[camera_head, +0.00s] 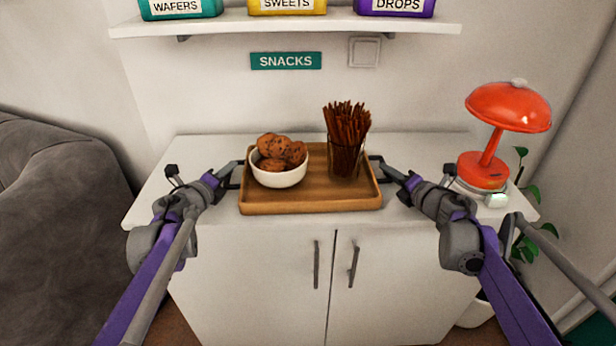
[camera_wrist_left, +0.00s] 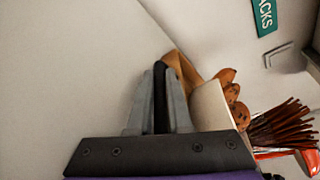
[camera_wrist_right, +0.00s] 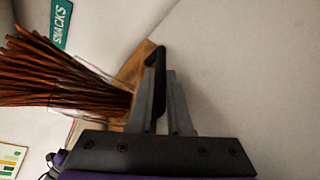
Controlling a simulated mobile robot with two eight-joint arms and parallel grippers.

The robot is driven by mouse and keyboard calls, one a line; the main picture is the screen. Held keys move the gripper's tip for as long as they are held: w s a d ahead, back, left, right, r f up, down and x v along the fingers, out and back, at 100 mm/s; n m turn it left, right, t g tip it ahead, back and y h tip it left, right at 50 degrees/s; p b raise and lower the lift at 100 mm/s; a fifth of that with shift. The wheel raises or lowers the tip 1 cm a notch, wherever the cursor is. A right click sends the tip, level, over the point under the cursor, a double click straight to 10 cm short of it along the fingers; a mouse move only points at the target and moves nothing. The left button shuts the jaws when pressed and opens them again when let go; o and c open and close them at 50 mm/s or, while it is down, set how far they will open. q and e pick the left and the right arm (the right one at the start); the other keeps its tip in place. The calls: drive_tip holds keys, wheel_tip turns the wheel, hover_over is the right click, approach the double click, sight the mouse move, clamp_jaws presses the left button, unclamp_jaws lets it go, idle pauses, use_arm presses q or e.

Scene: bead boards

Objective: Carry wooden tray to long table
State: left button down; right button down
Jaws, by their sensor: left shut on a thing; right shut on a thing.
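The wooden tray (camera_head: 312,202) sits on the white cabinet top, its front edge near the cabinet's front. It bears a white bowl (camera_head: 279,179) of brown cookies on the left and a glass (camera_head: 344,158) of dark thin sticks on the right. My left gripper (camera_head: 236,172) is shut on the tray's black left handle; the handle also shows between the fingers in the left wrist view (camera_wrist_left: 160,97). My right gripper (camera_head: 381,169) is shut on the black right handle, seen between the fingers in the right wrist view (camera_wrist_right: 158,85). The long table is not in view.
A red lamp (camera_head: 490,140) stands on the cabinet (camera_head: 420,240) to the right, beyond my right gripper. A shelf (camera_head: 290,26) with several labelled containers hangs above. A grey sofa (camera_head: 55,220) is at left, and a green plant (camera_head: 530,205) at right.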

use_arm(q)
drive_tip(key=shift+r, duration=0.1)
use_arm(e)
drive_tip(key=shift+r, duration=0.1)
